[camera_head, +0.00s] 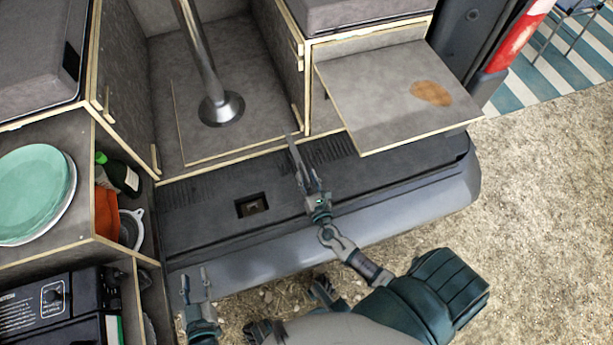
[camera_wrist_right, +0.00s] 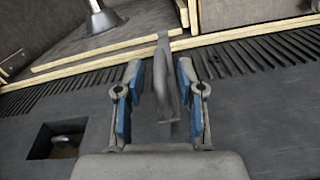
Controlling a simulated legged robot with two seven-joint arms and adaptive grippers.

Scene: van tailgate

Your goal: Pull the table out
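A grey board (camera_head: 395,85) with pale wooden edges and a brown stain juts from the right cabinet over the bumper. Another grey board (camera_head: 180,125) lies on the van floor near the metal pole; I cannot tell for sure which is the task's table. My right gripper (camera_head: 305,170) is above the dark sill. In the right wrist view its fingers (camera_wrist_right: 160,100) are apart, one each side of a narrow grey handle-like bar (camera_wrist_right: 164,80) reaching down from near the wooden edge. I see a gap beside the bar. My left gripper (camera_head: 195,280) is open and empty at the lower left.
A metal pole (camera_head: 205,60) stands on the floor inside. The sill has a square recess (camera_head: 252,205). Gravel at the right is clear.

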